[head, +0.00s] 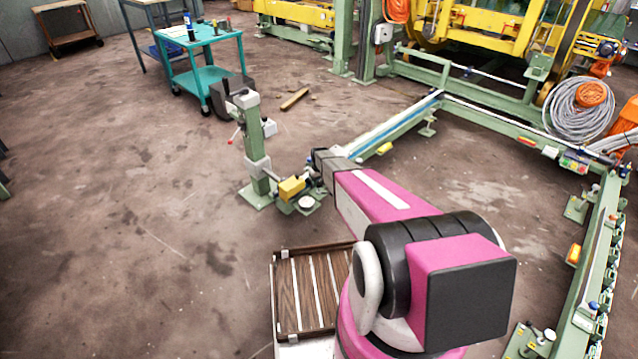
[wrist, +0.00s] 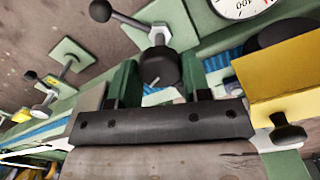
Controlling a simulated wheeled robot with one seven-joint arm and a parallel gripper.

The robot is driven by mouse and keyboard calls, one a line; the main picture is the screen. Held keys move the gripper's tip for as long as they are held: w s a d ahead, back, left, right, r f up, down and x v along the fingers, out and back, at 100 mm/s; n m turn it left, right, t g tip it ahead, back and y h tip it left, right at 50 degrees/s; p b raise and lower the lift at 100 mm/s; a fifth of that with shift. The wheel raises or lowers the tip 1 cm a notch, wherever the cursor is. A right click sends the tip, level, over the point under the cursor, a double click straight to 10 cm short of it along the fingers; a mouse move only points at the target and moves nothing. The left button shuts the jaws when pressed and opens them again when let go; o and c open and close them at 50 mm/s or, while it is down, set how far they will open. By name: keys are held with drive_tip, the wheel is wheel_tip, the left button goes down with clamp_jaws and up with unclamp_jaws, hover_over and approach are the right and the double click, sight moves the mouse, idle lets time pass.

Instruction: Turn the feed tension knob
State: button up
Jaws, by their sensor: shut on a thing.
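In the wrist view, a round black knob (wrist: 160,66) with a pale pointer mark sits on the green machine, between the fingers of my gripper (wrist: 160,84). I take it for the feed tension knob. My gripper is shut on it, though the finger contact is hard to see. In the head view, my gripper (head: 322,172) reaches down to the small green stand, and my arm hides the knob.
Close by are a lever with a black ball (wrist: 101,11), a dial gauge (wrist: 238,6) and a yellow box (wrist: 285,80) with its own black knob (wrist: 288,132). A green post (head: 256,150) stands left of my gripper. A slatted crate (head: 275,290) lies nearer. Floor at left is clear.

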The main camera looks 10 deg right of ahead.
drive_tip(key=n, duration=1.5)
drive_tip(key=shift+n, duration=0.3)
drive_tip(key=n, duration=0.3)
drive_tip(key=shift+n, duration=0.3)
drive_tip(key=n, duration=0.4)
drive_tip(key=shift+n, duration=0.3)
drive_tip(key=n, duration=0.3)
drive_tip(key=shift+n, duration=2)
